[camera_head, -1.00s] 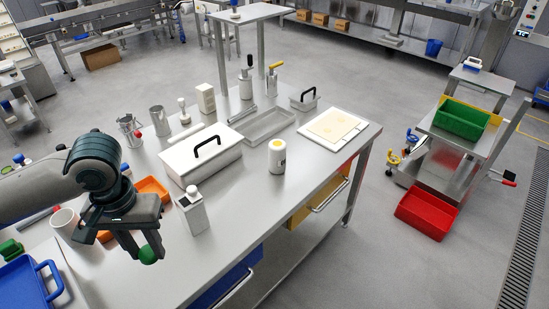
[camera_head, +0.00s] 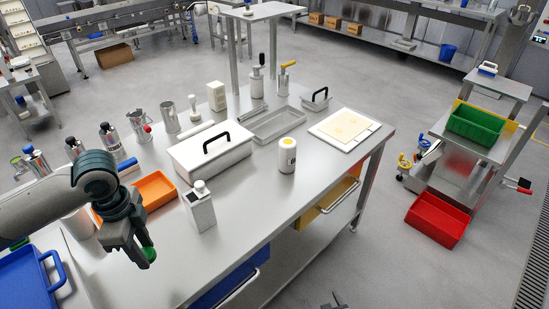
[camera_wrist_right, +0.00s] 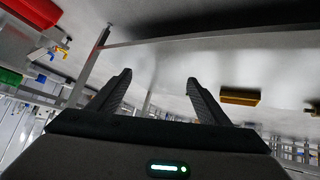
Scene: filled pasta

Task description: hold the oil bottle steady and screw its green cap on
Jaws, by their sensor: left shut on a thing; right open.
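My left gripper (camera_head: 139,250) is shut on a green cap (camera_head: 149,254), held over the near left part of the steel table. I cannot make out which container is the oil bottle. My right gripper is open and empty in the right wrist view (camera_wrist_right: 158,80). In the head view only a small dark tip, perhaps part of it, shows at the bottom edge.
An orange tray (camera_head: 155,188), a white lidded box (camera_head: 212,156) and a white canister (camera_head: 287,157) with a yellow top stand on the table (camera_head: 255,205). A blue tray (camera_head: 22,285) lies at the near left. Several bottles line the far left side. The table's front right is clear.

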